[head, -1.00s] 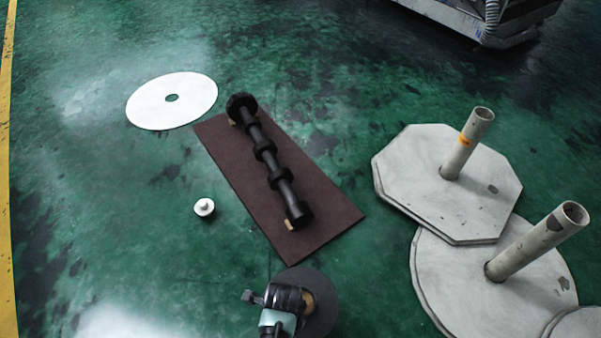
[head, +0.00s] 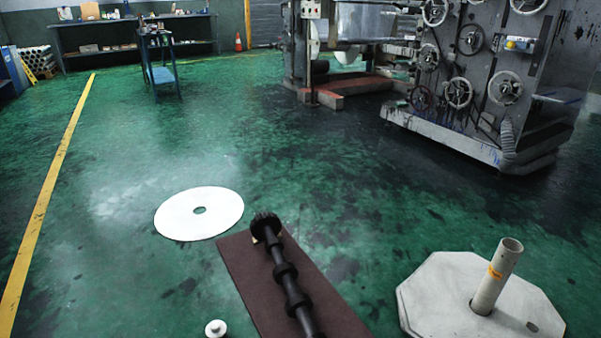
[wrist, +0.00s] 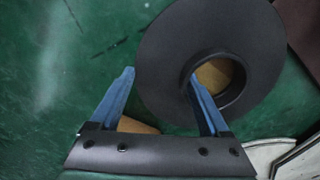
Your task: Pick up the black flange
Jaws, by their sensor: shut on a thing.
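The black flange (wrist: 215,25) is a flat dark disc with a raised collar around a central hole, seen in the wrist view. My gripper (wrist: 161,78) has two blue fingers. One reaches into the hole and the other is outside the disc's rim at the left, so it is shut on the flange's wall between them. A tan piece (wrist: 137,125) shows behind the fingers, and tan also shows through the hole. Neither flange nor gripper is in the head view now.
A black shaft (head: 285,272) lies on a brown mat (head: 241,270). A white disc (head: 180,215) and a small white knob (head: 215,328) are on the green floor. A pale octagonal base with a post (head: 430,290) stands right. A large machine (head: 460,125) is behind.

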